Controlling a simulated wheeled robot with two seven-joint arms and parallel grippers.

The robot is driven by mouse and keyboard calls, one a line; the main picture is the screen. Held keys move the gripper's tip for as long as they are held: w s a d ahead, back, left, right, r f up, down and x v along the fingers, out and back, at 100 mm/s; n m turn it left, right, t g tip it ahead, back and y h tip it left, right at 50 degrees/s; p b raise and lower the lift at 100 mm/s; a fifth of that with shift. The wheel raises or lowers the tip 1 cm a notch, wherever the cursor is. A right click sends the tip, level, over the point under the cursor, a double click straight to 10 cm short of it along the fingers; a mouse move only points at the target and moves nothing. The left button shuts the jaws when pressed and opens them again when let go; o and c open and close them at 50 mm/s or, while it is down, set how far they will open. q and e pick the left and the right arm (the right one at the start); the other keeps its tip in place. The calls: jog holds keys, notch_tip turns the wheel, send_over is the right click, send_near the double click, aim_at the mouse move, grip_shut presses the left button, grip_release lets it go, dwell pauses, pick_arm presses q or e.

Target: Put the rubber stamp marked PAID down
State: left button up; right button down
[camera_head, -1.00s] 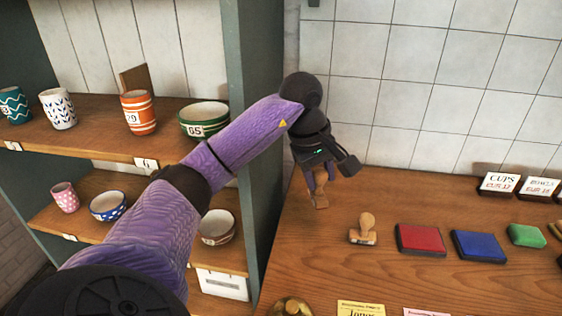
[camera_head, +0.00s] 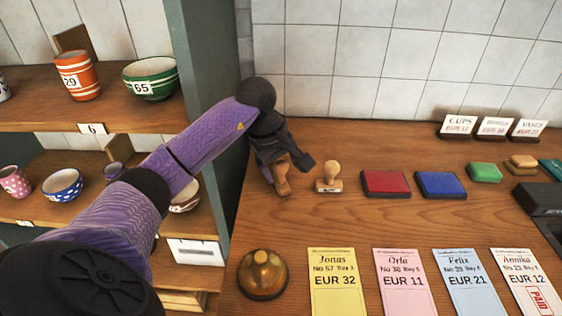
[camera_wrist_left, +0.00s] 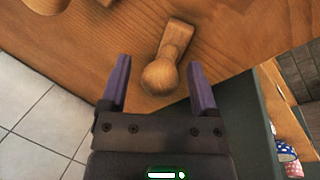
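A wooden stamp (camera_head: 282,180) with a round knob stands on the table at my left gripper (camera_head: 272,172). In the left wrist view this stamp (camera_wrist_left: 168,58) lies between and just beyond the two purple fingertips. My left gripper (camera_wrist_left: 160,80) is open, with a gap between each finger and the knob. A second wooden stamp (camera_head: 329,177) stands upright just to the right, with a small label on its base. I cannot read PAID on either stamp. My right gripper is not in view.
A brass bell (camera_head: 262,274) and several price cards (camera_head: 333,282) are in front. A shelf post (camera_head: 205,110) stands close on the left.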

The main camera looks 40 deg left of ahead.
aim_at(280, 161)
pick_arm(q)
jog(key=shift+r, duration=0.15)
jog(key=p+v, duration=0.2)
jog(key=v, duration=0.4)
jog(key=shift+s+r, duration=0.1)
jog(key=shift+r, duration=0.2)
jog(key=shift+s+r, duration=0.15)
jog(key=shift+r, duration=0.25)
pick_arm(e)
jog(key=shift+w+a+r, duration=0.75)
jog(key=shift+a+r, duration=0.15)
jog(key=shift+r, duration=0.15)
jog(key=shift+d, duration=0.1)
